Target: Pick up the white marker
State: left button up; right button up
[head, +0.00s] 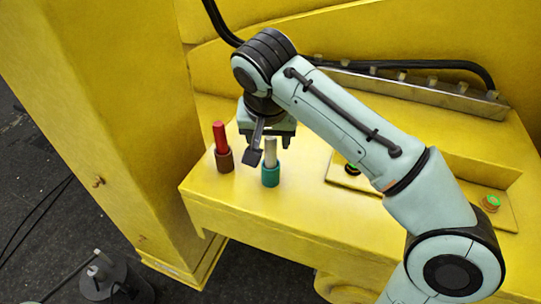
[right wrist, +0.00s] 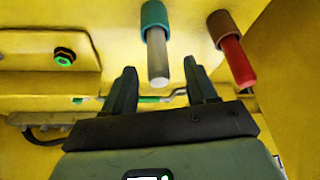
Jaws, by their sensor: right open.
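The white marker (head: 270,152) stands upright in a teal holder (head: 270,175) on the yellow ledge. It also shows in the right wrist view (right wrist: 158,62), its free end between the tips of my right gripper (right wrist: 160,74). The right gripper is open and empty. In the head view the right gripper (head: 269,140) is just above and around the marker's top, with a dark part of it beside the marker on the left. I cannot tell whether a finger touches the marker. My left gripper is not in view.
A red marker (head: 220,138) stands in a brown holder (head: 224,160) close on the left. The yellow ledge (head: 290,215) has free room in front. A panel with a green-ringed button (head: 491,203) is at right. A yellow wall (head: 110,100) rises at left.

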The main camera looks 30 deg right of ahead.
aim_at(270, 147)
jog(key=x, duration=0.4)
jog(key=shift+s+d+f, duration=0.1)
jog(key=shift+d+f, duration=0.1)
jog(key=shift+f, duration=0.1)
jog(key=shift+c, duration=0.3)
jog(key=c, duration=1)
jog(key=shift+r, duration=0.15)
